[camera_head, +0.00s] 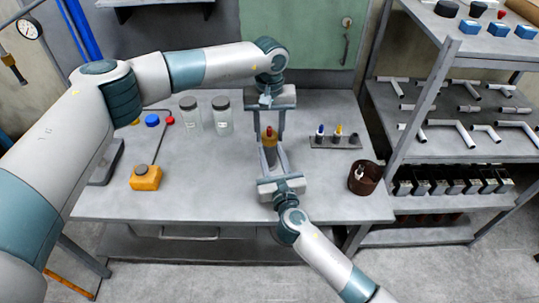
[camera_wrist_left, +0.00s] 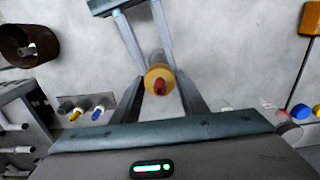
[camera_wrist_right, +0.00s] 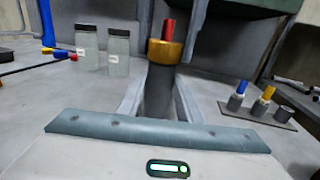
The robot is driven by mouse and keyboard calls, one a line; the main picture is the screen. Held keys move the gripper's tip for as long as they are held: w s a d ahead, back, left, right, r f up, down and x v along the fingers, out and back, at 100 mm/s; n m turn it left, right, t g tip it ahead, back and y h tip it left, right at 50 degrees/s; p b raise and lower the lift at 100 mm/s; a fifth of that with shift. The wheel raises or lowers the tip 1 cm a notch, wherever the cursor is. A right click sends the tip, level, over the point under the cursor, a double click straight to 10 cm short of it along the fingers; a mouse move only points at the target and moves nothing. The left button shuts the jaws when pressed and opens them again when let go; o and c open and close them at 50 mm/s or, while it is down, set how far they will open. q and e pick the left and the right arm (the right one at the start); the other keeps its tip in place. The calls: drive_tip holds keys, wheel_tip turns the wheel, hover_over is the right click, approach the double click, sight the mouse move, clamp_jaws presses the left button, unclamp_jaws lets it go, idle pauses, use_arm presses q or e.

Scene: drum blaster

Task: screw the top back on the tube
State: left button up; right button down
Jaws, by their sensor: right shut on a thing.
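A grey tube (camera_head: 270,158) stands upright above the middle of the table, and it also shows in the right wrist view (camera_wrist_right: 157,92). A brass-coloured top (camera_head: 270,142) with a red tip (camera_wrist_right: 168,29) sits at its upper end; I cannot tell whether it is screwed tight. My right gripper (camera_head: 271,160) is shut on the tube from the front side. My left gripper (camera_head: 268,132) points down from above.
A small rack (camera_head: 322,146) with blue-capped and yellow-capped pieces stands right of the tube. A brown pot (camera_head: 365,178) is at the table's right. Two glass jars (camera_head: 222,115) stand back left, and an orange box (camera_head: 145,178) lies front left. Shelving (camera_head: 440,120) rises at right.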

use_arm(q)
drive_tip(key=o, duration=0.3)
wheel_tip(320, 180, up, 12)
idle(0.8)
use_arm(e)
drive_tip(key=c, duration=1.2)
unclamp_jaws()
use_arm(q)
wheel_tip(320, 180, down, 2)
drive_tip(key=shift+f+b, duration=0.15)
drive_tip(key=shift+b, duration=1)
use_arm(e)
drive_tip(key=v, duration=1.7)
drive_tip(key=shift+s, duration=0.2)
